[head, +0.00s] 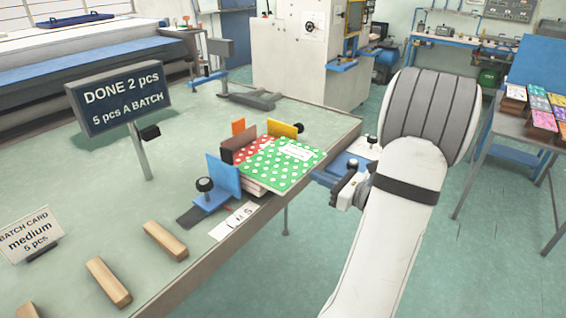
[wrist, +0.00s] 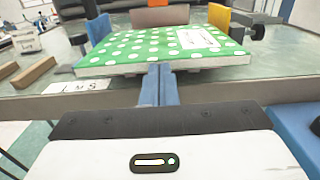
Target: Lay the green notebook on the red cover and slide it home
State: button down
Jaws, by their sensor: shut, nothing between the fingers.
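The green notebook (head: 286,162) with white dots and a white label lies flat, overlapping the red dotted cover (head: 247,150), which shows at its left and back. It also shows in the wrist view (wrist: 150,46), with its pale page edge facing me. Beneath it in the head view are more pale page edges. The notebook sits among a blue plate, a brown block and yellow and orange stops. My gripper (head: 318,177) is shut and empty at the notebook's near right side. In the wrist view its blue fingers (wrist: 158,72) are together at the notebook's front edge; I cannot tell whether they touch it.
The blue plate (head: 223,175) with a black knob stands left of the notebook. The yellow stop (head: 283,130) and brown block (head: 238,147) stand behind it. An L M S scale strip (head: 233,221) lies near the table edge. A sign (head: 122,95) reads "DONE 2 pcs". Wooden bars lie front left.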

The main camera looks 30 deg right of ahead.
aim_at(277, 185)
jog(key=shift+x, duration=4)
jog(key=shift+w, duration=0.1)
jog(key=shift+v, duration=3)
jog(key=a+n+g+y, duration=0.1)
jog(key=a+n, duration=0.1)
jog(key=a, duration=0.1)
jog(key=a+n+g+y, duration=0.1)
jog(key=a+g, duration=0.1)
jog(key=a, duration=0.2)
jog(key=a+n+g+y, duration=0.1)
jog(key=a+n, duration=0.1)
jog(key=a, duration=0.1)
jog(key=shift+a+r+n+g, duration=0.2)
jog(key=shift+r+n+g, duration=0.1)
jog(key=shift+r, duration=0.1)
jog(key=s+a+n+g, duration=0.4)
jog(key=a+n+g, duration=0.3)
jog(key=a, duration=0.4)
jog(key=s+a+n+g+h, duration=0.1)
jog(key=s+a+n+h, duration=0.1)
jog(key=s+n+h, duration=0.3)
jog(key=s+a+n+g+h, duration=0.1)
jog(key=s+n+h, duration=0.4)
jog(key=n, duration=0.8)
jog(key=shift+s+a+n, duration=0.4)
jog(key=shift+s+a, duration=0.35)
jog(key=shift+s, duration=0.05)
